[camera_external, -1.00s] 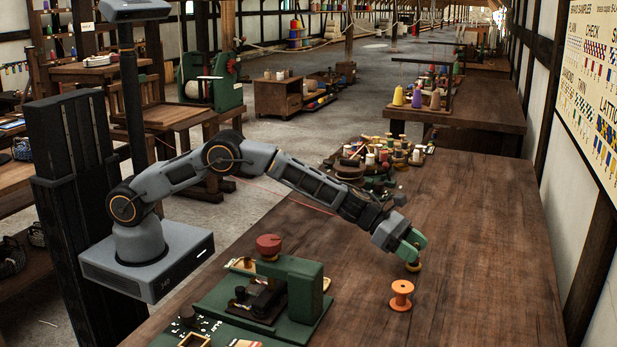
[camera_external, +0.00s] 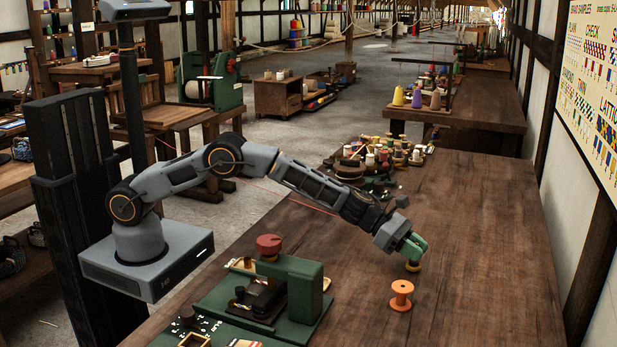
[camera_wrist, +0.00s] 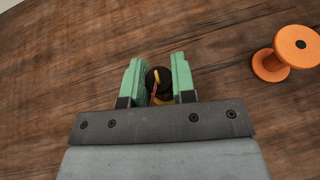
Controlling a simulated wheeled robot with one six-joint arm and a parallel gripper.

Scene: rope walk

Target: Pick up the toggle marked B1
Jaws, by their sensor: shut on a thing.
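My gripper (camera_external: 414,252) is low over the bench, with its green fingers pointing down. In the wrist view the gripper (camera_wrist: 158,78) is shut on a small dark, round-topped thing with a yellow and red strip, which I take to be the toggle (camera_wrist: 160,76). In the external view a small yellow part of the toggle (camera_external: 412,267) shows under the fingertips, at the bench top. I cannot read a B1 mark on it. The fingers and the palm hide much of it.
An orange spool (camera_external: 401,295) stands on the bench (camera_external: 480,250) close by, right of my gripper in the wrist view (camera_wrist: 290,52). A green machine (camera_external: 300,285) stands nearer the left front. Cluttered small parts (camera_external: 385,158) lie behind. The bench's right side is clear.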

